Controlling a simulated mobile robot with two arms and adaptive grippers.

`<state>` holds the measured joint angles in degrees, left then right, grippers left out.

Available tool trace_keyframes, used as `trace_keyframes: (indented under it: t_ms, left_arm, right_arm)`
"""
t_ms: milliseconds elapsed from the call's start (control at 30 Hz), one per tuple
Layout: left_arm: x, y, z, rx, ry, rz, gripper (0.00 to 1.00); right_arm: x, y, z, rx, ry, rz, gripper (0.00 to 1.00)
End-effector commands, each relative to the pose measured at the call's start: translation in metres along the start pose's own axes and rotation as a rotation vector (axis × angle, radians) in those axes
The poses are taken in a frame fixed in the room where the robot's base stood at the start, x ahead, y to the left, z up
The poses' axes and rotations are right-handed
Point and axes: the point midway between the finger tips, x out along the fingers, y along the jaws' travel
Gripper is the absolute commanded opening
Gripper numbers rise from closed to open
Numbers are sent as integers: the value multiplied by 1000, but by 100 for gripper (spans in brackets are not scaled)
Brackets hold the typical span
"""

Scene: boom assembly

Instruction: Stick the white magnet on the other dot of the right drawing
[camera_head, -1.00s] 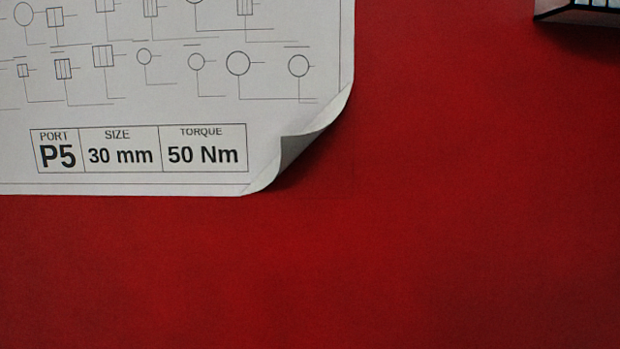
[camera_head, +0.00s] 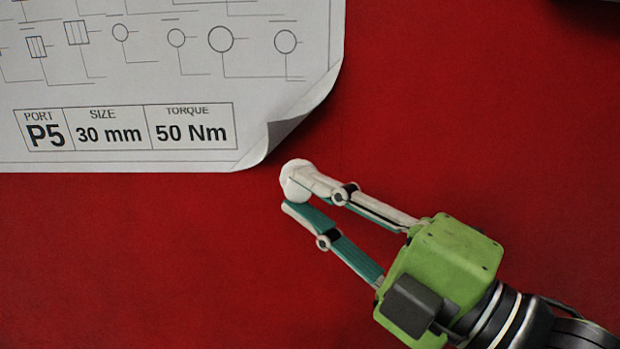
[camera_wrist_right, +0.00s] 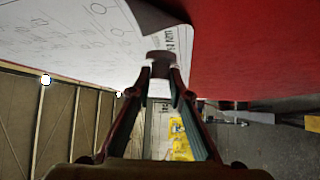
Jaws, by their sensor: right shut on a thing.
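The white drawing (camera_head: 175,75) is in the upper left of the head view, on a red surface. Its lower right corner (camera_head: 290,118) is curled up off the surface. My right gripper (camera_head: 292,193) is shut on the white magnet (camera_head: 298,180), a small round piece at its fingertips. The magnet is just below and right of the curled corner, apart from it in the picture; I cannot tell its distance from the red surface. In the right wrist view the drawing (camera_wrist_right: 75,35) is beyond the fingertips. No dot can be made out. My left gripper is not in view.
The red surface (camera_head: 480,120) is bare right of and below the drawing. A dark edge of something (camera_head: 600,3) shows at the top right. The right wrist view also shows a grey floor with yellow markings (camera_wrist_right: 179,135) and a panelled structure (camera_wrist_right: 40,115) at left.

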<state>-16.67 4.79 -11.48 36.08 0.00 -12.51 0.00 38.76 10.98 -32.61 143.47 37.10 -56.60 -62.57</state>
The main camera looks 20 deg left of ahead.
Motion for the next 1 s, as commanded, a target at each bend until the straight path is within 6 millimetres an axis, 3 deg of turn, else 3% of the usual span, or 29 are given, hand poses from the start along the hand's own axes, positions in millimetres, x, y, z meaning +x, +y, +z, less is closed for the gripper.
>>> trace_keyframes:
  t_ms: [100, 267, 467, 1000]
  left_arm:
    - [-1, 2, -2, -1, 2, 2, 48]
    - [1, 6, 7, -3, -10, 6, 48]
    - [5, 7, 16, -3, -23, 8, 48]
    - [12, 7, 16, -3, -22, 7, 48]
  right_arm:
    - [1, 7, -7, 15, 25, 5, 0]
    - [7, 6, 0, 19, 26, 5, 0]
    - [19, 6, 15, 19, 25, 5, 0]
    - [55, 5, 56, 17, 24, 3, 0]
